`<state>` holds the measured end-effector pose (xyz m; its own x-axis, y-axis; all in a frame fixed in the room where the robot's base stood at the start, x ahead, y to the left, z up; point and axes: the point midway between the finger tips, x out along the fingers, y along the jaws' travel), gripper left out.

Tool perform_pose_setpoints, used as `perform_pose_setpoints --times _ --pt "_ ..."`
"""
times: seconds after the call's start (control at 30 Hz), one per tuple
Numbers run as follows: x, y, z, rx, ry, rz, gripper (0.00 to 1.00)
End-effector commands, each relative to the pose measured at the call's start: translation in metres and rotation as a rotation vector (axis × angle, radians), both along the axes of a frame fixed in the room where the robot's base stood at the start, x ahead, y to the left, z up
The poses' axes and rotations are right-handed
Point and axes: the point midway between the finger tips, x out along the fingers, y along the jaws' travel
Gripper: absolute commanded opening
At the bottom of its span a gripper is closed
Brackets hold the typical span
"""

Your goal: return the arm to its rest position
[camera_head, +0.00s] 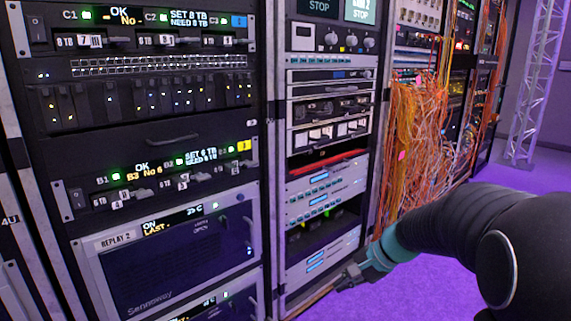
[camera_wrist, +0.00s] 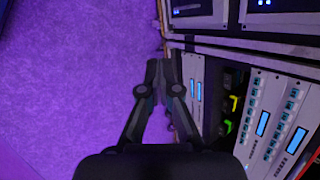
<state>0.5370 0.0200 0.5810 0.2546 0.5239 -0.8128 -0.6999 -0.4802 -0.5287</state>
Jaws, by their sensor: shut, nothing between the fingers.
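My gripper (camera_head: 345,277) is at the lower right of the head view, at the end of my dark arm with its teal wrist band. It is low in front of the second rack, near the rack's bottom edge. In the wrist view my gripper (camera_wrist: 158,68) points away from the camera, its two fingers meeting at the tips with nothing between them. The purple floor lies to its left and the rack face to its right. I cannot tell whether the fingertips touch the rack.
The left rack holds a "REPLAY 2" unit (camera_head: 165,240) and drive rows. The middle rack holds light-grey units (camera_head: 325,190). Orange cables (camera_head: 415,140) hang in a thick bundle right of it, above my forearm. A truss (camera_head: 535,80) stands at the far right. Purple floor (camera_head: 440,285) is clear.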

Motion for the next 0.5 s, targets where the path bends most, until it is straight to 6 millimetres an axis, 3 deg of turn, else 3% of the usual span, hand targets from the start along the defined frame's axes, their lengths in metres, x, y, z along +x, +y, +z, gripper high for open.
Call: perform_pose_setpoints --times 0.03,0.2,0.5 --pt "-0.022 0.000 0.006 -0.071 -0.023 0.071 0.00" --pt "-0.085 -0.009 0.016 -0.294 -0.082 0.296 0.00" --pt "-0.172 -0.028 0.039 -0.618 -0.186 0.584 0.00"
